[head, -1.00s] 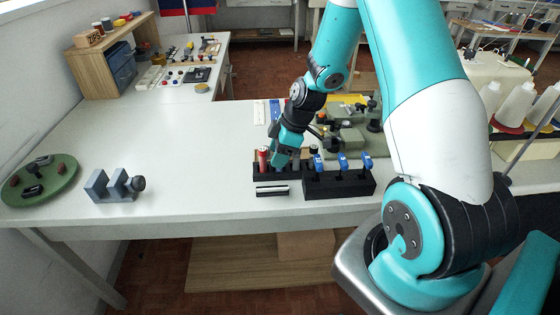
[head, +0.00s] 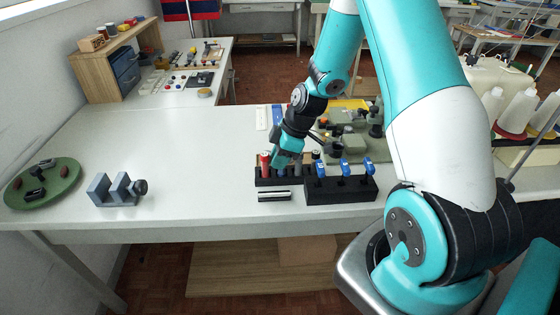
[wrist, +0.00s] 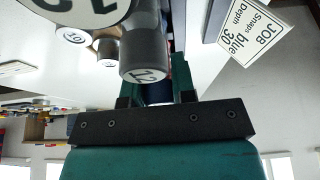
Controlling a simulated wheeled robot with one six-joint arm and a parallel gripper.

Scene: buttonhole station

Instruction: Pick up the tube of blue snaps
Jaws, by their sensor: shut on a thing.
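My gripper (head: 283,163) is over a black rack (head: 263,182) on the front of the white table, pointing down. It is shut on the tube of blue snaps (head: 281,173); a bit of blue shows just below the fingers. In the wrist view the two dark fingers (wrist: 158,95) stand on either side of a dark blue piece, mostly hidden behind a grey tube end. I cannot tell if the tube's lower end is clear of its slot. A red tube (head: 265,163) stands just left of my gripper, and a grey tube (head: 298,167) just right.
A black stand with blue-handled tools (head: 344,187) sits right of the rack. A green machine (head: 345,142) is behind. A grey clamp block (head: 118,190) and green round tray (head: 42,183) lie left. A job card reading "Snaps blue" (wrist: 254,36) shows in the wrist view. The table's middle-left is clear.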

